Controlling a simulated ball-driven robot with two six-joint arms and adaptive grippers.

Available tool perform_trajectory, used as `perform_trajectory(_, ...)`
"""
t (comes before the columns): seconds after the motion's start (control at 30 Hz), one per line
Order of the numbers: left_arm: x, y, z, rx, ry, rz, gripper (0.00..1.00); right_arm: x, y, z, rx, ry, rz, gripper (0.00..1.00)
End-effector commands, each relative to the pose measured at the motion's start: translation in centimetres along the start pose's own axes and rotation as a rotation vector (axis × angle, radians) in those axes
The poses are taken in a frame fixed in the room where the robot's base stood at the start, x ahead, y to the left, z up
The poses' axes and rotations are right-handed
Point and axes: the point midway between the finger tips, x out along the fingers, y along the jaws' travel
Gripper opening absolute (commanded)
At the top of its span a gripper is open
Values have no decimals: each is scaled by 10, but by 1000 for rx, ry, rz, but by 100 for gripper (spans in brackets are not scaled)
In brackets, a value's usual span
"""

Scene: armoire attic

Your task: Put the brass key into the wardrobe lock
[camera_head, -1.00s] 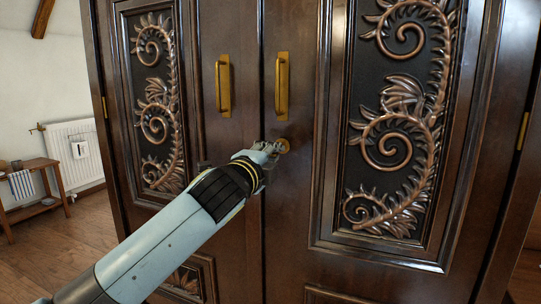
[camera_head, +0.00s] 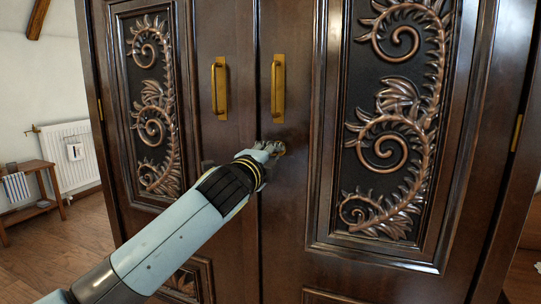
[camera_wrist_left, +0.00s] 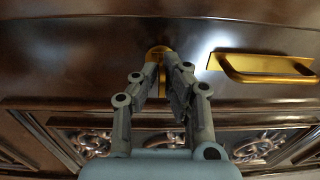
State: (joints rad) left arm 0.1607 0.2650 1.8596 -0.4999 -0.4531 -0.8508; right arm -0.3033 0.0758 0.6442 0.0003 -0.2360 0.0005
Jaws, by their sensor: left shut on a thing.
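The dark wooden wardrobe (camera_head: 290,220) fills most of the head view. Its round brass lock (camera_head: 281,148) sits on the right door, below that door's handle. My left gripper (camera_head: 271,147) is at the lock, its fingertips close in front of it and partly covering it. In the left wrist view, the gripper (camera_wrist_left: 164,68) is shut on the brass key (camera_wrist_left: 162,80), which shows as a thin golden strip between the fingers. The lock (camera_wrist_left: 157,50) is just beyond the fingertips. How deep the key's tip sits in the lock is hidden. My right gripper is not in view.
Two upright brass handles, left (camera_head: 219,88) and right (camera_head: 278,88), stand out from the doors above the gripper. Raised carved scrolls (camera_head: 395,130) decorate the panels. A wooden side table (camera_head: 32,195) and white radiator (camera_head: 68,155) stand off to the left, with bare floor nearby.

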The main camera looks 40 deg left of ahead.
Motion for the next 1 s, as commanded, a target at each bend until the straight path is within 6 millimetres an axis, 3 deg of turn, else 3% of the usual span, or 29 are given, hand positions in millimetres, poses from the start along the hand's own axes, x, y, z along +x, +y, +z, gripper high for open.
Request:
perform_trajectory(0.4, 10, 0, 0, -1, 0, 0, 0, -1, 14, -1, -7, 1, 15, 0)
perform_trajectory(0.63, 10, 0, 0, -1, 0, 0, 33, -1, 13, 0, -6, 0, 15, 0)
perform_trajectory(1.0, 1, 1, 0, 0, 1, 1, 33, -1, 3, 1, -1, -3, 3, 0)
